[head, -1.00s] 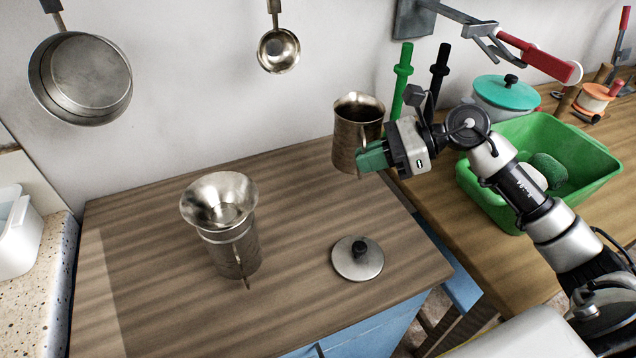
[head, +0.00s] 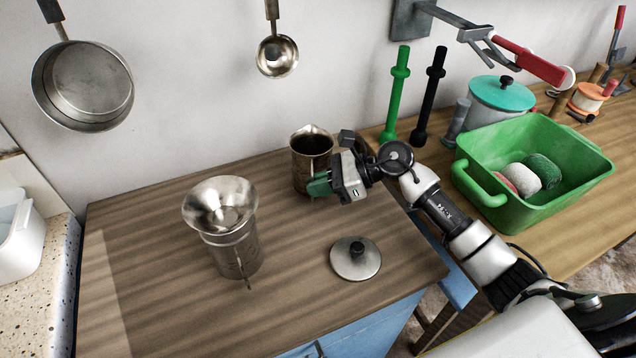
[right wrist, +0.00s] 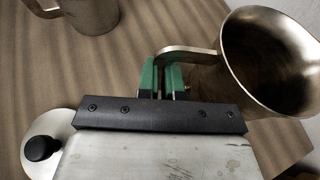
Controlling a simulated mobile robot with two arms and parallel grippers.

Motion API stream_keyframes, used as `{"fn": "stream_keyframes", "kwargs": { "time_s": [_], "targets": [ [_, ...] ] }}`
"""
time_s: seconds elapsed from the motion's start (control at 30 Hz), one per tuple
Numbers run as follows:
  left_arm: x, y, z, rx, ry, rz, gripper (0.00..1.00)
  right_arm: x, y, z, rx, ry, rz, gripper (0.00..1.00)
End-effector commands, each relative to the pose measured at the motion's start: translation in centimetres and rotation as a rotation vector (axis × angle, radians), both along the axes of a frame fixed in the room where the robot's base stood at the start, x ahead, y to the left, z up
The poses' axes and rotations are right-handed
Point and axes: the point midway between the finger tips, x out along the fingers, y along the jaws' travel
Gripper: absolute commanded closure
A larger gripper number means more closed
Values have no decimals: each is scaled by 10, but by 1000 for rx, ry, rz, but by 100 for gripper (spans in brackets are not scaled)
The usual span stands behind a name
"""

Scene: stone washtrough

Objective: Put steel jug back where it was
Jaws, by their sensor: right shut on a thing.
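The steel jug (head: 312,150) is upright at the back right of the wooden worktop (head: 150,240). My right gripper (head: 320,186) is shut on its handle, reaching in from the right. In the right wrist view the green fingers (right wrist: 165,76) close on the handle of the jug (right wrist: 268,65), whose wide mouth faces the camera. I cannot tell whether the jug's base touches the worktop. My left gripper is not in view.
A second steel vessel with a funnel (head: 222,215) in its top stands left of the jug. A round lid with a black knob (head: 356,258) lies in front. A green basin (head: 530,165) and green and black posts stand right. A pan (head: 85,82) and ladle (head: 277,55) hang behind.

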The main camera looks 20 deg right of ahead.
Motion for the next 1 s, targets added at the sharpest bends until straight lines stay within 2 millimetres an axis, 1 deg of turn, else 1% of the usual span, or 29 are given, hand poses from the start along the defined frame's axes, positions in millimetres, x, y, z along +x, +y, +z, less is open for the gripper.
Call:
{"fn": "stream_keyframes", "kwargs": {
  "time_s": [0.1, 0.23, 0.27, 0.4, 0.67, 0.77, 0.83, 0.97, 1.0],
  "targets": [
    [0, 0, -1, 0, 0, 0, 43, 0, 0, 1, 0, -2, 0, 100],
    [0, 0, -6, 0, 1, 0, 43, 0, 0, -3, 0, -2, 0, 100],
    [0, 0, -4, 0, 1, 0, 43, 0, 0, -2, 0, 0, 0, 89],
    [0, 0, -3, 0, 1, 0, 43, 0, 0, -2, 0, 0, 0, 68],
    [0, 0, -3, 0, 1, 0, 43, 0, 0, -2, 0, 0, 0, 68],
    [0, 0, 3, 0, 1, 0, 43, 0, 0, 3, 1, 0, 0, 68],
    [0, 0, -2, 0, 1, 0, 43, -3, -9, 2, -3, 0, -3, 68],
    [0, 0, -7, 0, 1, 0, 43, -12, -31, 11, -6, 1, -1, 68],
    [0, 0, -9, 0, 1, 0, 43, -14, -40, 15, -5, 0, -4, 68]
  ]
}}
